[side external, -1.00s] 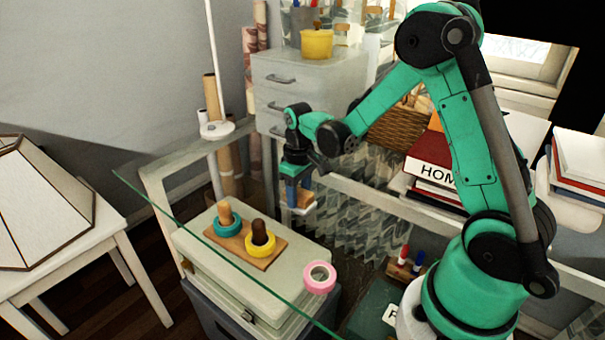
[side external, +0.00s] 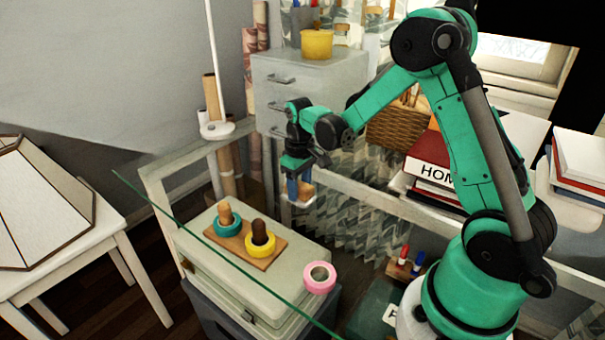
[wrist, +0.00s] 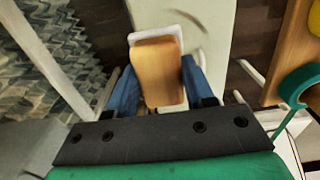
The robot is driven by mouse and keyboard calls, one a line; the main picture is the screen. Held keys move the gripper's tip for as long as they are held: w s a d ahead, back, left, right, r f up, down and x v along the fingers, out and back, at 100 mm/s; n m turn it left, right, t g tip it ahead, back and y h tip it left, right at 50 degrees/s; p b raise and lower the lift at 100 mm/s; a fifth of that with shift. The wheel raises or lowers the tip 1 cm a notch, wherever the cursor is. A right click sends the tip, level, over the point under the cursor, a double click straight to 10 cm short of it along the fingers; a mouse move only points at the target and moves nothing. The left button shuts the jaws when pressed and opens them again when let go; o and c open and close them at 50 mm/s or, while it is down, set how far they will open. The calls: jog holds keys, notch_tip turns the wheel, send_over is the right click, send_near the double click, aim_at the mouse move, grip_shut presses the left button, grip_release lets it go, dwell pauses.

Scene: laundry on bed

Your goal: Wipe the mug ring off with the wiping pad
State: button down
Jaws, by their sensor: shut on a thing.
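The wiping pad has a wooden block handle on a thin white base. In the wrist view the pad (wrist: 157,68) sits between the blue fingers of my gripper (wrist: 160,82), which is shut on its handle. In the side view my gripper (side external: 299,186) points down and holds the pad (side external: 302,199) beside the pale rail, behind the toy rings. A faint curved brown mark, seemingly part of the mug ring (wrist: 190,19), shows on the pale surface just beyond the pad. I cannot tell whether the pad touches the surface.
A wooden peg board (side external: 262,249) with teal and yellow rings stands at the front left of my gripper. A pink ring (side external: 319,277) lies near it. A drawer cabinet (side external: 290,88) and a wicker basket (side external: 390,130) are behind.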

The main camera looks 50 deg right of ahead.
aim_at(280, 191)
jog(key=w, duration=0.3)
jog(key=shift+w+f, duration=0.1)
jog(key=shift+f, duration=0.05)
jog(key=shift+w, duration=0.35)
jog(key=shift+w+f, duration=0.1)
jog(key=shift+w, duration=0.65)
jog(key=shift+w+d+r, duration=0.15)
jog(key=shift+w+r, duration=0.1)
jog(key=shift+d+f, duration=0.2)
jog(key=shift+d, duration=0.25)
jog(key=shift+s+d+r, duration=0.1)
jog(key=shift+d, duration=0.25)
jog(key=shift+s+a, duration=0.1)
jog(key=shift+s, duration=1.1)
jog(key=shift+s+r, duration=0.1)
jog(key=shift+s, duration=3.3)
jog(key=shift+s+r, duration=0.4)
jog(key=shift+r, duration=3.4)
